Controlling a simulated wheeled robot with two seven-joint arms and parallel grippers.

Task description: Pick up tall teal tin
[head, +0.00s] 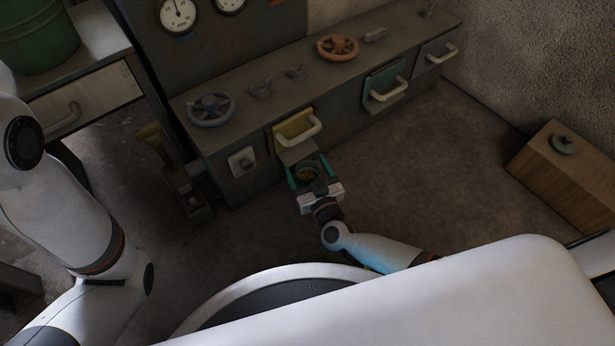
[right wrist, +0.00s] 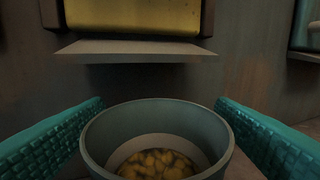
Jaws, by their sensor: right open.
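A round, open-topped tin (right wrist: 157,112) stands between the fingers of my right gripper in the right wrist view. Its wall looks grey in this light, and it holds yellowish pieces at the bottom. In the head view the tin (head: 307,173) shows small between the teal fingers, in front of the cabinet. My right gripper (head: 308,171) is open, with one finger on each side of the tin; I cannot tell whether either finger touches it. The tin's lower part is hidden. My left arm shows at the left, but its gripper is out of view.
A grey ledge (right wrist: 135,50) sticks out below a yellow panel (right wrist: 130,15), just beyond the tin. The cabinet (head: 235,130) carries valve wheels, a yellow drawer and a teal drawer (head: 384,84). A wooden box (head: 570,170) stands at right. The floor between is clear.

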